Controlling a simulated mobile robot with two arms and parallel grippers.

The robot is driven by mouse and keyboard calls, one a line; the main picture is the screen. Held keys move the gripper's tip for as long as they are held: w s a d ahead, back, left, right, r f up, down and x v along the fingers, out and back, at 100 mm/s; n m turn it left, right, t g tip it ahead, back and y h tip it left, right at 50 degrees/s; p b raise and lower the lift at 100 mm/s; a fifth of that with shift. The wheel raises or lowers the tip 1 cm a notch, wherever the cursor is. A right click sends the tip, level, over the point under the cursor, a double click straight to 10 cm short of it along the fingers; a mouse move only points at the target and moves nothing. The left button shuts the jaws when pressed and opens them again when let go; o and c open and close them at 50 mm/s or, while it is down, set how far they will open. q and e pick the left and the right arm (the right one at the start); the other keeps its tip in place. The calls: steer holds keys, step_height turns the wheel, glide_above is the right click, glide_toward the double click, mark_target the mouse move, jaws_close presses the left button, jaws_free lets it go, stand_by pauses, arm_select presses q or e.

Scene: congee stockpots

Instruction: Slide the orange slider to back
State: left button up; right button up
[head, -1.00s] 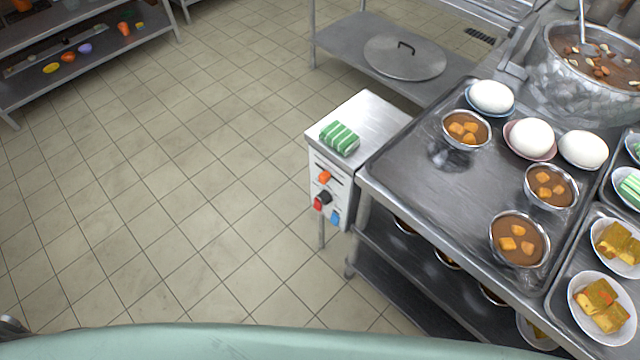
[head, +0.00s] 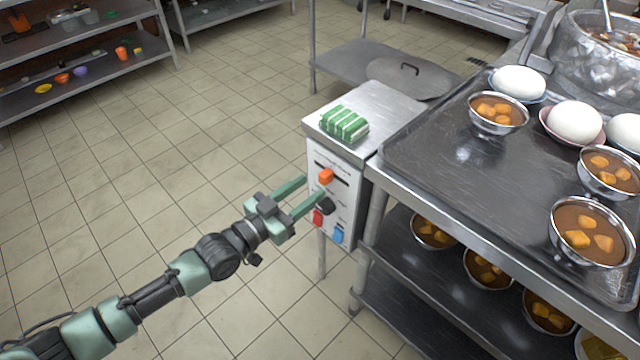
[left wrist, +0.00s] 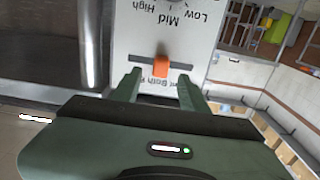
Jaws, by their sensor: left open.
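The orange slider (head: 326,176) sits in a dark horizontal slot on the white front panel (head: 345,215) of a small metal-topped cabinet. My left gripper (head: 305,190) is in front of the panel, open, its green fingers pointing at the slider. In the left wrist view the slider (left wrist: 161,67) stands between the two fingertips, near the middle of its slot, with space on both sides. I cannot tell whether the fingertips reach past the slider. My right gripper is not in view.
A black knob (head: 325,206), a red control (head: 318,217) and a blue control (head: 337,235) lie below the slider. A green striped stack (head: 344,124) rests on the cabinet top. A tray (head: 440,150) with bowls stands right. The floor at left is clear.

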mark_target(321, 180)
arm_select(q)
steer(key=shift+x, duration=2.4)
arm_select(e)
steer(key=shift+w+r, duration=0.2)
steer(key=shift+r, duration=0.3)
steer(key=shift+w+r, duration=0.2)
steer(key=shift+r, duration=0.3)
arm_select(q)
jaws_close()
steer(key=shift+f, duration=0.1)
